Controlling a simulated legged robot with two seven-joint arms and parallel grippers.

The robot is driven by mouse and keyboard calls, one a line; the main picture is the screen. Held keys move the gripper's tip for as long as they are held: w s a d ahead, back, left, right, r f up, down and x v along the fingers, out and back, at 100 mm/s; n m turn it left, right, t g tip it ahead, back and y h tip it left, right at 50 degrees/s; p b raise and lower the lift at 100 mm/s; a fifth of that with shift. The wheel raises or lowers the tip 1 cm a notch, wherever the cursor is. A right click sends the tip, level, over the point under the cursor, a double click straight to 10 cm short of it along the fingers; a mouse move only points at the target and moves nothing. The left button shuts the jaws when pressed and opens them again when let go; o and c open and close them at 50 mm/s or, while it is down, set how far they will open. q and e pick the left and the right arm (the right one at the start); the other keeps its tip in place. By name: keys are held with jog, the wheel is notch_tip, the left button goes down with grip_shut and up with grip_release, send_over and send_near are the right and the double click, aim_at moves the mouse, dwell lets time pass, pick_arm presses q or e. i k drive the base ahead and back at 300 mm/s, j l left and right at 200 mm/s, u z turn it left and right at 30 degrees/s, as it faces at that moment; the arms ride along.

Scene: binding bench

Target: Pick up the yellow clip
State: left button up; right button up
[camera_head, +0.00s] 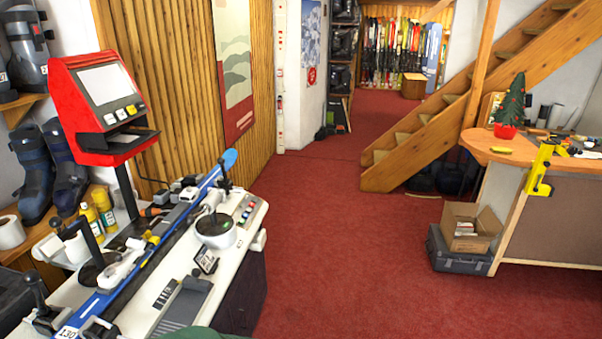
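A small yellow piece (153,240), which may be the yellow clip, sits on or against the blue ski (160,245) on the bench at the left. It is too small to make out its shape. A larger yellow clamp (541,170) is on the edge of the counter at the right. A small yellow object (501,150) lies on that counter's wooden top. I cannot tell for certain which of these is the clip. Neither of my grippers shows in this view.
The white bench (238,262) carries the ski, a round dial (215,230) and a red machine with a screen (104,85). Yellow bottles (93,220) stand behind it. Red carpet (340,235) lies clear between bench and counter (540,157). A cardboard box (470,227) rests on a grey case.

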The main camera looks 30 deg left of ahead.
aim_at(148, 235)
jog(key=i+j+u, duration=0.1)
jog(key=i+u, duration=0.2)
jog(key=i, duration=0.15)
jog(key=i+u, duration=0.3)
jog(key=i, duration=0.2)
jog(key=i+l+u, duration=0.25)
jog(key=i, duration=0.2)
jog(key=i+l+u, duration=0.15)
jog(key=i+u, duration=0.15)
jog(key=i, duration=0.15)
